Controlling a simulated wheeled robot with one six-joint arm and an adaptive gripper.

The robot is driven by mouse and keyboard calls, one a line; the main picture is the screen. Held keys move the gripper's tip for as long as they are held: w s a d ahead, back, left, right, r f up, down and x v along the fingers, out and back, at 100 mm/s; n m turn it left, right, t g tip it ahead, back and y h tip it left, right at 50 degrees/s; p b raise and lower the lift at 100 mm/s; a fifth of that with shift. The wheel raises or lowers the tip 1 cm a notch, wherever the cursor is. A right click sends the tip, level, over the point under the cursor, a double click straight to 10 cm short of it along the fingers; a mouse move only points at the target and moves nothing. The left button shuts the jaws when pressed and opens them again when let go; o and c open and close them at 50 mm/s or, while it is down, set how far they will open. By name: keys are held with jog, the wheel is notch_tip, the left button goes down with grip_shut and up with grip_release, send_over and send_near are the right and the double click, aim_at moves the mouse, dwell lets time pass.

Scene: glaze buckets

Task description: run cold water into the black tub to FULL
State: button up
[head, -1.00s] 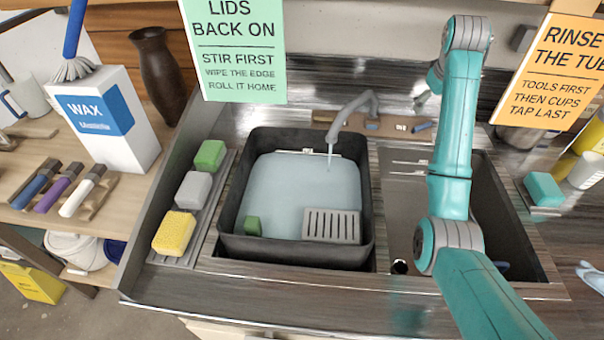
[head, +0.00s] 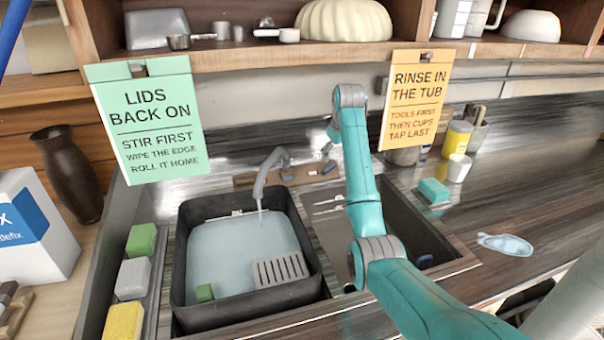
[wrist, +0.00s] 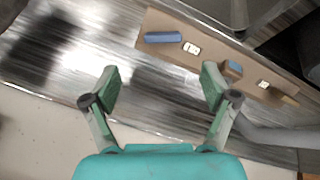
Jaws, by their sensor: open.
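The black tub (head: 188,297) stands in the left sink basin. Pale water (head: 232,246) covers most of its floor area, its surface below the rim. A thin stream falls into it from the grey tap (head: 262,178). A short light marking shows on the tub's far inner wall; I cannot read it. A brown tap panel (wrist: 213,57) behind the sink carries a longer blue handle (wrist: 162,37), a shorter blue handle (wrist: 232,69) and small white labels. My gripper (wrist: 158,88) is open and empty, over the metal counter beside the panel. In the head view it is partly hidden by my arm.
A green sign (head: 150,120) and an orange sign (head: 414,100) hang above. The right basin (head: 415,235) is partly behind my arm.

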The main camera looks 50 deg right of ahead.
aim_at(330, 166)
jog(key=x, duration=1)
jog(key=shift+w+f, duration=0.2)
jog(key=shift+f, duration=0.15)
jog(key=c, duration=1.2)
jog(key=shift+o, duration=0.2)
jog(key=m+y, duration=0.1)
jog(key=m, duration=0.4)
